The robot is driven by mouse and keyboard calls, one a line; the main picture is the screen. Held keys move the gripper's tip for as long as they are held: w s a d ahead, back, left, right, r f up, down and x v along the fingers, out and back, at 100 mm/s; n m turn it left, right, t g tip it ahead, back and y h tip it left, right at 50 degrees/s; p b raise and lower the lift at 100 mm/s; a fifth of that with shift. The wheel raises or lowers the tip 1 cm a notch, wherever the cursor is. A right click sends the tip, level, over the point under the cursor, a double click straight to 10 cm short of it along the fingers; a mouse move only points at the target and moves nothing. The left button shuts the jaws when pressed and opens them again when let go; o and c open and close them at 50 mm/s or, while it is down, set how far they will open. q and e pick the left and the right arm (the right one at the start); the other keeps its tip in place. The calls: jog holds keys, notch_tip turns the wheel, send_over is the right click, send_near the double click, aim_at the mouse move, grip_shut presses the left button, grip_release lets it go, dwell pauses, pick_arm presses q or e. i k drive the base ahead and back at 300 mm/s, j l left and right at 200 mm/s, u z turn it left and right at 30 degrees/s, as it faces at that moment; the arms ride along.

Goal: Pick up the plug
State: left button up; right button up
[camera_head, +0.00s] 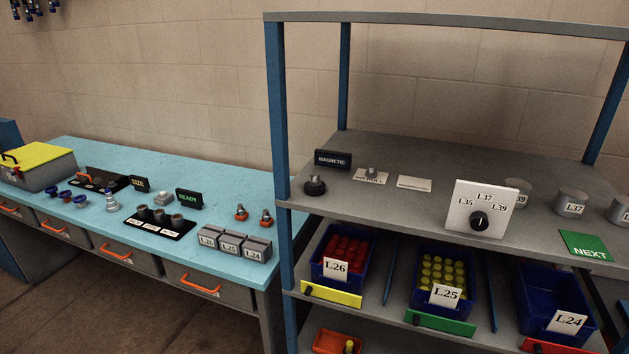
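Neither of my grippers is in view. Several small red plug-like pieces (345,247) fill the blue bin labelled L.26 (318,262) on the lower shelf. Several yellow ones (443,270) fill the blue bin labelled L.25 (417,285) to its right. A single yellow piece (349,346) shows in an orange bin (330,341) at the bottom edge, partly cut off. Which of these is the plug, I cannot tell. The blue bin labelled L.24 (545,285) looks empty inside.
A grey shelf (385,140) holds a dial panel (479,210), grey cylinders (571,203), a green NEXT plate (586,245) and a MAGNETIC sign (332,159). A blue bench (120,165) at left carries fittings, small labelled boxes (233,243) and a yellow-lidded box (38,167).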

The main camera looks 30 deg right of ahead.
aim_at(314, 180)
jog(key=z, duration=1.5)
jog(key=i+j, duration=0.1)
jog(key=j, duration=0.25)
jog(key=i+j+u, duration=0.1)
jog(key=j, duration=0.25)
jog(key=i+j, duration=0.15)
jog(key=j, duration=0.15)
jog(key=i+j+u, duration=0.1)
jog(key=j, duration=0.25)
jog(key=i, duration=0.05)
